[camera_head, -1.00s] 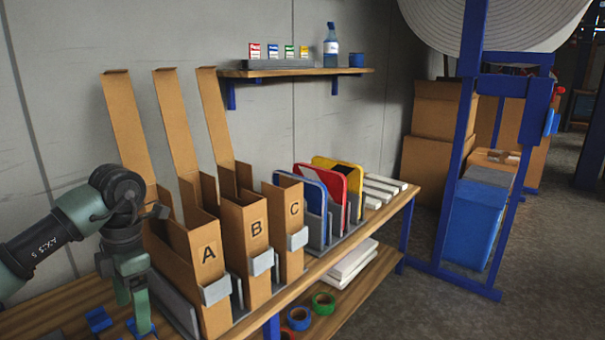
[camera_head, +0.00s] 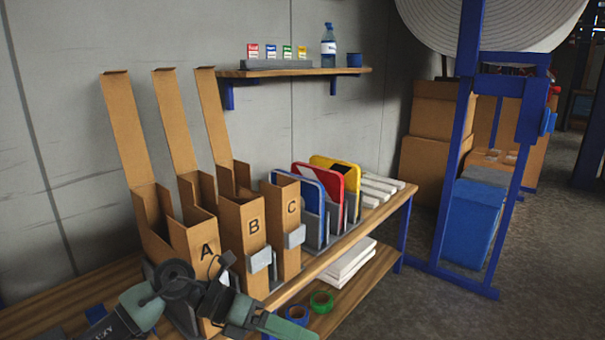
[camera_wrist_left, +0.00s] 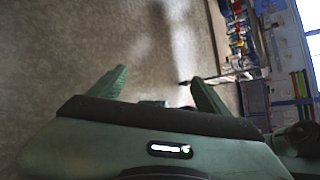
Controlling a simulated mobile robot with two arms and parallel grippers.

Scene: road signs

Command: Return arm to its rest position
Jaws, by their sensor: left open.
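My left arm comes in low from the left in the head view, in front of box A. Its gripper (camera_head: 285,327) points right at the bottom edge, partly cut off. In the left wrist view the left gripper (camera_wrist_left: 160,84) has its two green fingers apart, with nothing between them but the grey floor (camera_wrist_left: 125,35). My right gripper is in neither view.
Cardboard boxes A (camera_head: 207,250), B (camera_head: 253,227) and C (camera_head: 292,215) stand open on the wooden bench. Road signs (camera_head: 332,185) stand in a rack beside them. Tape rolls (camera_head: 322,300) lie on the lower shelf near the gripper.

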